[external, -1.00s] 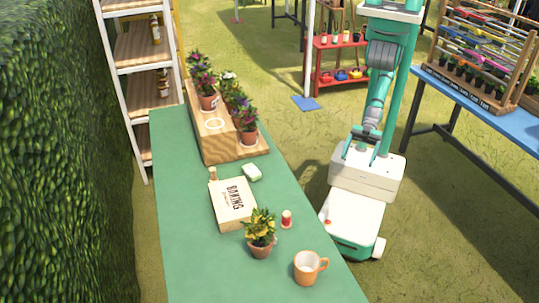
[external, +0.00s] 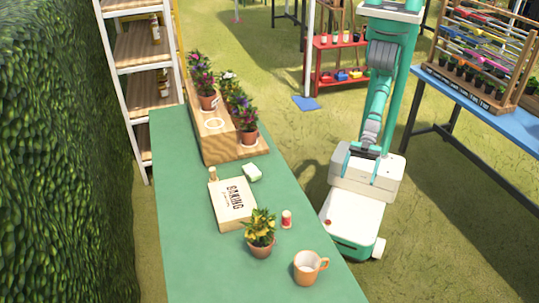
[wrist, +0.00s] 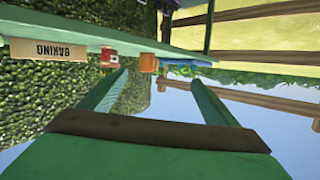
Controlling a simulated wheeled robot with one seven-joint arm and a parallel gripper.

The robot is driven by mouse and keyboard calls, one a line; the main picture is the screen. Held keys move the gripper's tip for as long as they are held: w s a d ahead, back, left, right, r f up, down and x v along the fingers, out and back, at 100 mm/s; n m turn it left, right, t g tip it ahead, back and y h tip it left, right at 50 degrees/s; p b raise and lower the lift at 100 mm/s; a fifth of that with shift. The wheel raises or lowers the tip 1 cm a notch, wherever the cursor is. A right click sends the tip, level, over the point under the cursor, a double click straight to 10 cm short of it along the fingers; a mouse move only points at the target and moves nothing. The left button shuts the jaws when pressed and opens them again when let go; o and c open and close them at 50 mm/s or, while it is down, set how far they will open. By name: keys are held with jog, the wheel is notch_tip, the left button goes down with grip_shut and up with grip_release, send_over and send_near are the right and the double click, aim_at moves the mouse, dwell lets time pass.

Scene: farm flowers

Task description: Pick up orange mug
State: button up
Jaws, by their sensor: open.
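The orange mug (external: 306,268) stands upright near the front right edge of the green table, its handle to the right. In the wrist view, which looks upside down, the mug (wrist: 148,63) appears small and distant between my two green fingers. My gripper (wrist: 160,78) is open and empty, with its fingers wide apart. In the external view my gripper (external: 365,150) hangs low over my white base, beside the table and well away from the mug.
The green table (external: 185,255) also holds a yellow-flowered pot (external: 260,245), a small red-and-white can (external: 286,219), a BAKING box (external: 232,203) and a white-green block (external: 252,172). A wooden planter stand (external: 235,150) is at the back. A hedge (external: 60,160) borders the left.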

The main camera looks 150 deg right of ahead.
jog(key=w+a+f, duration=0.2)
jog(key=w, duration=0.4)
jog(key=w+a+f, duration=0.2)
jog(key=w, duration=0.5)
jog(key=m+g+h, duration=0.2)
jog(key=h, duration=0.1)
send_near(297, 266)
jog(key=s+a+f, duration=0.1)
jog(key=s+a, duration=0.1)
jog(key=s+a+f, duration=0.2)
jog(key=s+a, duration=0.1)
jog(key=s+a+f, duration=0.2)
jog(key=a, duration=0.1)
jog(key=shift+s+f, duration=0.15)
jog(key=shift+f, duration=0.1)
jog(key=w+d+r+m+h, duration=0.3)
jog(key=w+d+r, duration=0.2)
jog(key=w, duration=0.1)
jog(key=shift+g+h, duration=0.3)
jog(key=shift+h, duration=0.1)
jog(key=x, duration=1.1)
jog(key=shift+f, duration=0.2)
jog(key=c, duration=1.4)
jog(key=shift+o, duration=0.2)
jog(key=shift+r, duration=0.1)
